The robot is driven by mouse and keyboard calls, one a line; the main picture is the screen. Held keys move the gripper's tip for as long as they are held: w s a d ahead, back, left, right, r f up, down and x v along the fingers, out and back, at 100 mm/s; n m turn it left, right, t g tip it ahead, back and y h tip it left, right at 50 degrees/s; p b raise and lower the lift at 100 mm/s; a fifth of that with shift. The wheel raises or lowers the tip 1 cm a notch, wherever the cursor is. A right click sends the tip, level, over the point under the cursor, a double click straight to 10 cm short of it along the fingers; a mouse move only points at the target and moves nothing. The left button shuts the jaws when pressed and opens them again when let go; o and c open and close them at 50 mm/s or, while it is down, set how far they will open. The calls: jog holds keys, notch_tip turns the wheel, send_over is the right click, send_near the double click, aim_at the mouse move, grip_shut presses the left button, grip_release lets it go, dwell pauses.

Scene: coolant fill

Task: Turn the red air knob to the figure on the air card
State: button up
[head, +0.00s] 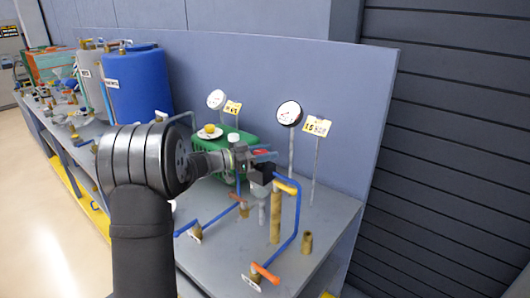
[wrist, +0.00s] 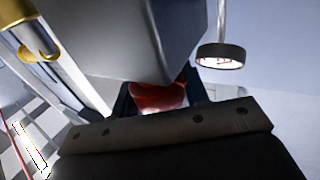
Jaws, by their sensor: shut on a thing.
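The red air knob (wrist: 158,97) shows between my gripper's fingers in the wrist view, below a grey block (wrist: 130,35). In the head view only a bit of red (head: 262,154) shows at my gripper (head: 265,160), which is shut on the knob. Most of the knob is hidden by the fingers. A yellow card (head: 316,126) stands on a post at the right, and its figure looks like 15, though the print is small. A round white gauge (head: 289,114) stands just left of it. A gauge (wrist: 221,57) also hangs at the right of the wrist view.
A second gauge (head: 217,99) and yellow card (head: 232,107) stand further left, by a green unit (head: 235,142). Blue pipes (head: 297,215) with orange handles and brass posts (head: 275,217) rise close below my gripper. A blue drum (head: 138,84) stands at the back left.

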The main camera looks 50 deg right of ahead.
jog(key=m+g+y, duration=0.3)
jog(key=g, duration=0.1)
jog(key=shift+s+a+m+g+y, duration=0.1)
jog(key=shift+a+m+g+y, duration=0.05)
jog(key=shift+m+g+y, duration=0.2)
jog(key=shift+s+a+m+g+y, duration=0.1)
jog(key=shift+a+m+g+y, duration=0.05)
jog(key=shift+m+g+y, duration=0.8)
jog(key=shift+s+a+m+g+y, duration=0.1)
jog(key=shift+m+g+y, duration=0.4)
jog(key=shift+m+y, duration=0.65)
jog(key=shift+y, duration=0.45)
jog(key=o, duration=1)
jog(key=shift+r, duration=0.15)
